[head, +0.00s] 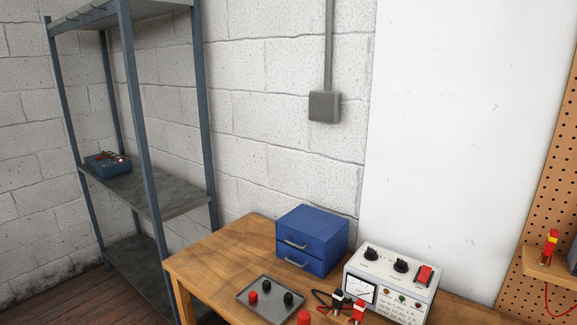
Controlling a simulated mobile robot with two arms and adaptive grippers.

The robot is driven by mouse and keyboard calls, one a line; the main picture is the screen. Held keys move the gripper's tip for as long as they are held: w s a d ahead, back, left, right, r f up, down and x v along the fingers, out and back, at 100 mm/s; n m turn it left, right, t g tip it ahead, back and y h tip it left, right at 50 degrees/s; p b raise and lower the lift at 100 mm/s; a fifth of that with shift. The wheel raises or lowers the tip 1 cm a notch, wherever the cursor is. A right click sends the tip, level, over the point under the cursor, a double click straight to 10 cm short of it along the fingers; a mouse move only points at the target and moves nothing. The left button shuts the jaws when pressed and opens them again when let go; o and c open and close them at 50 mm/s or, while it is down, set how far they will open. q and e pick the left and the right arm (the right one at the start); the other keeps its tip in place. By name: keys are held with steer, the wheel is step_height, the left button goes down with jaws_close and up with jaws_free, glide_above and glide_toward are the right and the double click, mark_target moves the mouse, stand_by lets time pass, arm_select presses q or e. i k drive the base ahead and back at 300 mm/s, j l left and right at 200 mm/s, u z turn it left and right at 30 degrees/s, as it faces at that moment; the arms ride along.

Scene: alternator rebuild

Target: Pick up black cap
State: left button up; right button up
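A black cap (288,299) stands on a shallow grey tray (262,286) on the wooden table. A red cap (253,297) is on the tray's left side. Another red piece (305,317) shows at the bottom edge, partly cut off, and I cannot tell whether it is on the tray. Neither of my grippers is in the head view.
A blue two-drawer cabinet (312,239) stands behind the tray on the table (215,257). A tester (392,283) with black and red clips stands to the right. A metal shelf (150,185) is at the left. The table's left part is clear.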

mark_target(287, 297)
steer(key=z, duration=0.8)
steer(key=j+z, duration=1.3)
steer(key=k, duration=0.05)
